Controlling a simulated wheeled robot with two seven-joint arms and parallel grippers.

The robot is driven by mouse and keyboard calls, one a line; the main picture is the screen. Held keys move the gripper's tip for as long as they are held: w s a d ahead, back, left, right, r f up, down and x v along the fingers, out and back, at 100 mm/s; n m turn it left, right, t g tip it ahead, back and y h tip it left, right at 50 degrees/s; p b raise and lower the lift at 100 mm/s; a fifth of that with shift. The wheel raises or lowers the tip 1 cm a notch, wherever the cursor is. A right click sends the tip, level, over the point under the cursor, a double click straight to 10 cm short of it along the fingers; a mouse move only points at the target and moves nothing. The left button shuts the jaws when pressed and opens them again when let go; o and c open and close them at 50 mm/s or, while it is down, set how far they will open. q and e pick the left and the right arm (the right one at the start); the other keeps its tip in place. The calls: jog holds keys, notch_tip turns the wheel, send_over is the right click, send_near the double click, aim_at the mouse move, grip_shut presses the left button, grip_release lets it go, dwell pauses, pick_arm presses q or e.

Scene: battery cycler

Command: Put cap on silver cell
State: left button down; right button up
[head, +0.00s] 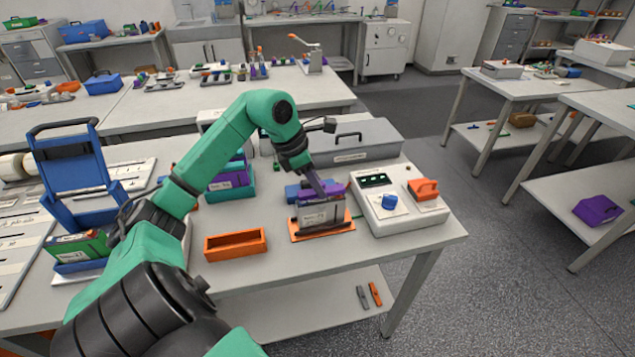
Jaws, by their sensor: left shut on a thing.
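The silver cell (318,218) stands upright on an orange base plate (349,226) near the table's front right. My left gripper (321,193) reaches down from above to the top of the silver cell. It is shut on a small purple cap (336,189), which sits at or just above the cell's top edge. Whether the cap touches the cell or is seated on it I cannot tell. The fingers partly hide the cap. My right gripper is not in view.
A white cycler box (400,216) with a blue knob and orange clamp stands right of the cell. An empty orange bin (236,245) is to the left.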

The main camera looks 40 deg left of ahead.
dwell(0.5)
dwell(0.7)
pick_arm(q)
jog(key=shift+f+b, duration=0.2)
jog(key=shift+b, duration=0.65)
dwell(0.6)
jog(key=shift+f+b, duration=0.4)
jog(key=shift+b, duration=0.2)
dwell(0.3)
jog(key=shift+c, duration=0.6)
grip_release()
jog(key=shift+r, duration=0.1)
